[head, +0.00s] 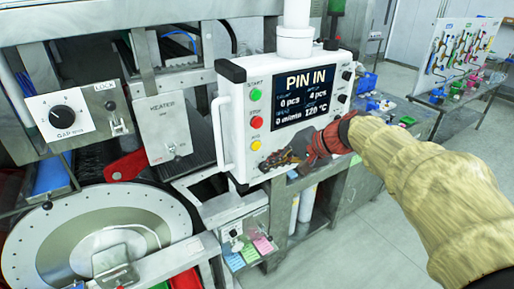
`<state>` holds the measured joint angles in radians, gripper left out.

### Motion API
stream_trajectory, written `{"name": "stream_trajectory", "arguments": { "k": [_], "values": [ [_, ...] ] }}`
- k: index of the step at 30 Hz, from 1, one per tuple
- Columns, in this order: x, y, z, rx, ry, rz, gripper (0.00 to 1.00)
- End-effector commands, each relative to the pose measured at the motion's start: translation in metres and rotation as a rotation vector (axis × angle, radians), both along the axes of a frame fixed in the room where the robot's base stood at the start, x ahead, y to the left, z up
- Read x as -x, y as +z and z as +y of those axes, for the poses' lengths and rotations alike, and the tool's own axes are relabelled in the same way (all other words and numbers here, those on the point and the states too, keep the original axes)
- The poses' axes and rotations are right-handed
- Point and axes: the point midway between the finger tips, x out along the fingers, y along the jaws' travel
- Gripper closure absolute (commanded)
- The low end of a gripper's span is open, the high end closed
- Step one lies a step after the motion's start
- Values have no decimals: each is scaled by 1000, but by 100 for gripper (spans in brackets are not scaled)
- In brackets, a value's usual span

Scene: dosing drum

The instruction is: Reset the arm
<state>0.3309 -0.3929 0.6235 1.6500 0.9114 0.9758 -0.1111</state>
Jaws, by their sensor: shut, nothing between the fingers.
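My arm, in a tan cloth sleeve, reaches in from the right in the head view. My gripper (278,160) is at the lower part of the white control panel (232,130), right of its yellow button (256,146). The gripper is shut with nothing held. It covers a little of the panel's lower edge; I cannot tell whether it touches the panel. The panel's screen (305,97) reads PIN IN, with 0 pcs, 4 pcs, 0 min and 120 °C. A green button (255,95) and a red button (256,122) sit above the yellow one.
A round metal drum plate (160,205) lies at lower left. A gap dial box (68,118) and a heater box (163,128) stand left of the panel. A table (425,98) with colored parts is at the back right. The floor at lower right is clear.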

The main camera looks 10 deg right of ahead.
Motion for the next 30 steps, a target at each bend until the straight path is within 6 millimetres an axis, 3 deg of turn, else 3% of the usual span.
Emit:
{"name": "stream_trajectory", "arguments": {
  "k": [8, 13, 17, 25, 30],
  "values": [
    [0, -2, -3, 7, -8, 8, 100],
    [27, -42, -13, 89, 7, 92, 100],
    [80, -79, -21, 236, 52, 165, 100],
    [212, -163, -22, 636, 246, 185, 100],
    [265, -203, -21, 827, 350, 107, 100]
  ]
}}
